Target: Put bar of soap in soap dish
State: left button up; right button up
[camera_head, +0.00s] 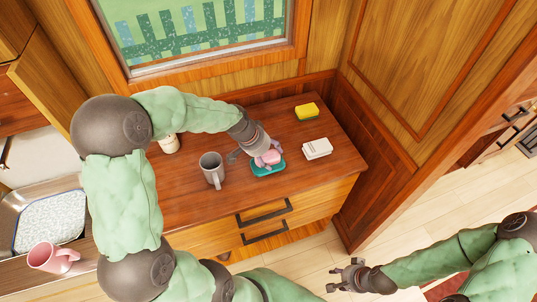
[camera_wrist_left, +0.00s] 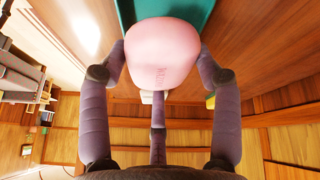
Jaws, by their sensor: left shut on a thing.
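The pink bar of soap (camera_head: 270,157) is held by my left gripper (camera_head: 260,155), which is shut on it. In the left wrist view the soap (camera_wrist_left: 162,52) sits between the fingers of my left gripper (camera_wrist_left: 160,70). The teal soap dish (camera_head: 266,171) is on the wooden counter, directly under or just behind the soap; its edge also shows in the left wrist view (camera_wrist_left: 125,12). I cannot tell whether the soap touches the dish. My right gripper (camera_head: 346,276) is over the floor at the lower right, empty, with its fingers seemingly apart.
On the wooden counter (camera_head: 185,190), a grey mug (camera_head: 212,170) stands left of the dish. A white stacked block (camera_head: 317,148) and a yellow sponge (camera_head: 306,111) lie to the right. A pink mug (camera_head: 50,257) is by the sink at left.

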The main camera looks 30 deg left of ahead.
pick_arm(q)
jog(key=shift+f+b, duration=0.45)
jog(key=shift+f, duration=0.1)
jog(key=o, duration=1.3)
jog(key=v, duration=1.2)
jog(key=shift+s, duration=0.1)
grip_shut()
